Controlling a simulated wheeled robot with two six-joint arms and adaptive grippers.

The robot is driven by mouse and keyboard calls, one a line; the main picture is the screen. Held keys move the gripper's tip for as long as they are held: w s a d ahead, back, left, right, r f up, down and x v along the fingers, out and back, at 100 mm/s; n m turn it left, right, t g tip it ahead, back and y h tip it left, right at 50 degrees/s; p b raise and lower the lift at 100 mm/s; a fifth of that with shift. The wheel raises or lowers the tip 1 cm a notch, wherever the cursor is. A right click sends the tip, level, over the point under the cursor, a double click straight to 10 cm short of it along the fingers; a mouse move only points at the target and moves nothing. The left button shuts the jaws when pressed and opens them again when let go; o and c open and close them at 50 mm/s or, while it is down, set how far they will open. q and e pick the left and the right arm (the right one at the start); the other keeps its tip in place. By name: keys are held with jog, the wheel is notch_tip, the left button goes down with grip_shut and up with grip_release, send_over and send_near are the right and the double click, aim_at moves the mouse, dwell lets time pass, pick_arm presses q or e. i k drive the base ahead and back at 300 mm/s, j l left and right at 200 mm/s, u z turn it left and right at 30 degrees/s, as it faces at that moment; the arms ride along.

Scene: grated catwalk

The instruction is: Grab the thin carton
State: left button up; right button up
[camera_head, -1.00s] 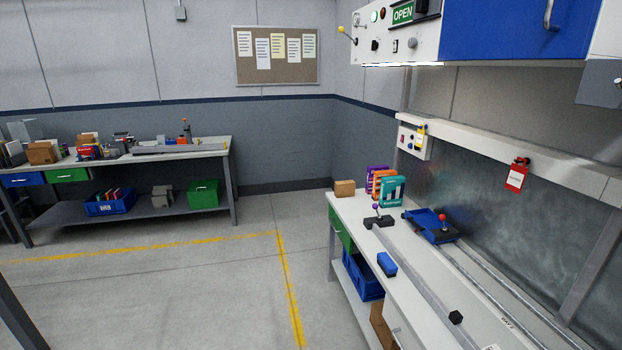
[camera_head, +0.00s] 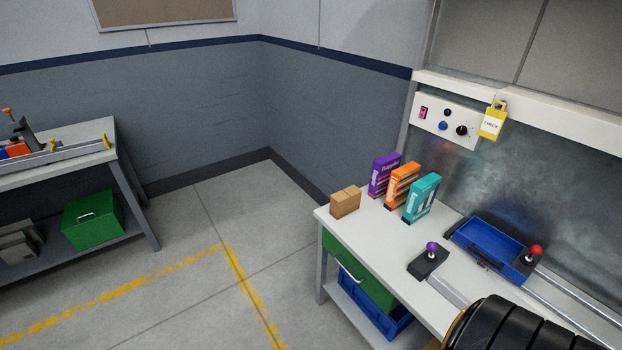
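Three thin upright cartons stand in a row at the far end of the right workbench: a purple carton (camera_head: 383,175), an orange carton (camera_head: 402,186) and a teal carton (camera_head: 422,197). The teal one is nearest and the purple one farthest. A small brown cardboard box (camera_head: 345,202) stands just left of them. I cannot tell from the view which one the thin carton is. A dark, ribbed part at the bottom right looks like my own arm. Neither gripper is in view.
The white bench (camera_head: 370,228) also carries a blue tray (camera_head: 489,245), a purple-knobbed lever (camera_head: 430,258) and a red-knobbed lever (camera_head: 534,256). A control box (camera_head: 443,122) hangs above. Another bench (camera_head: 75,143) stands left. The floor (camera_head: 205,290) between them is clear.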

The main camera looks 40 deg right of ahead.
aim_at(345, 201)
jog(key=i+j+z, duration=0.1)
jog(key=i+z, duration=0.35)
jog(key=i+j+z, duration=0.35)
jog(key=i+z, duration=0.15)
jog(key=i+j+z, duration=0.8)
jog(key=j+z, duration=0.15)
jog(key=j, duration=0.15)
